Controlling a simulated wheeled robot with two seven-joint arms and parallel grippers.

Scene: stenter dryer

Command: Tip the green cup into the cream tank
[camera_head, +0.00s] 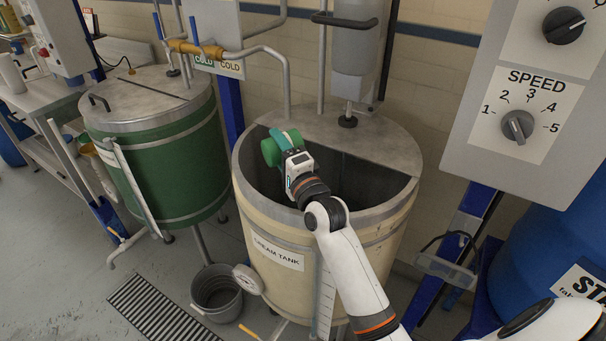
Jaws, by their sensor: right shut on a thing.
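The cream tank (285,286) stands in the middle, a round vat labelled "CREAM TANK", with its front half open and a grey half lid (370,144) over the back. The green cup (271,152) is above the left part of the opening and looks tilted onto its side. My right gripper (287,147) is shut on the green cup. The gripper hides part of the cup, and I cannot see inside the cup or whether anything comes out. My left gripper is not in view.
A green tank (165,160) with a closed lid stands to the left. A grey bucket (216,292) is on the floor at the cream tank's front left. A control panel with a speed knob (517,126) and a blue drum (550,255) are at the right. A pipe (285,75) rises behind the opening.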

